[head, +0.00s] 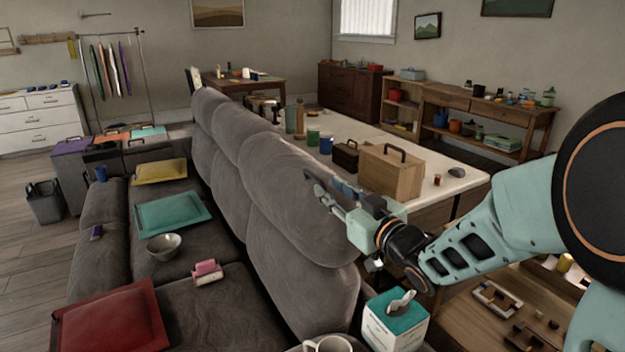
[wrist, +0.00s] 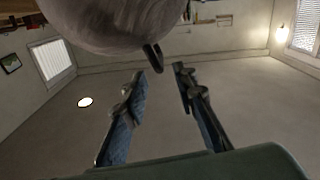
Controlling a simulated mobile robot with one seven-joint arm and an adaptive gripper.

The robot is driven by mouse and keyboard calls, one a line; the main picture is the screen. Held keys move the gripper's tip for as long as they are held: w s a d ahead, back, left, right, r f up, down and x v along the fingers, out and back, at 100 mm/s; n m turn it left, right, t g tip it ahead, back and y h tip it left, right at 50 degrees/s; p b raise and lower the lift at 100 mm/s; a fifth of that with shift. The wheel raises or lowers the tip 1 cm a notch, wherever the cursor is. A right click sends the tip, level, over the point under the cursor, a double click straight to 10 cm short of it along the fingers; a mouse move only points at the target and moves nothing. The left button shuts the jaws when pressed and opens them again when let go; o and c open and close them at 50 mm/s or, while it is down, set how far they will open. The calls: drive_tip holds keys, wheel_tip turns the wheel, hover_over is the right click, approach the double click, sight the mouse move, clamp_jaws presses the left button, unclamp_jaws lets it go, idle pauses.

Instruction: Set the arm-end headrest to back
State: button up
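The grey sofa (head: 225,225) runs diagonally through the head view with a row of puffed headrests along its back. The nearest headrest (head: 295,205), at the arm end, stands largely upright. My gripper (head: 318,186) is at the right, rear side of this headrest. In the wrist view the rounded grey headrest (wrist: 115,22) fills the top left. A small dark tab (wrist: 153,58) projects from its edge. My gripper (wrist: 160,75) is open, and the tab lies just beyond and between its fingertips, with nothing visibly held. Whether anything touches is unclear.
A white table (head: 345,140) behind the sofa carries a wooden box (head: 390,172), jars and cans. A tissue box (head: 396,318) and a mug (head: 328,344) stand near the sofa's arm end. Cushions, a bowl (head: 163,246) and a pink item (head: 207,271) lie on the seats.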

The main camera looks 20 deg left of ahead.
sight(307, 170)
drive_tip(key=x, duration=0.9)
drive_tip(key=shift+s, duration=0.1)
drive_tip(key=shift+c, duration=0.3)
clamp_jaws()
drive_tip(key=shift+d, duration=0.1)
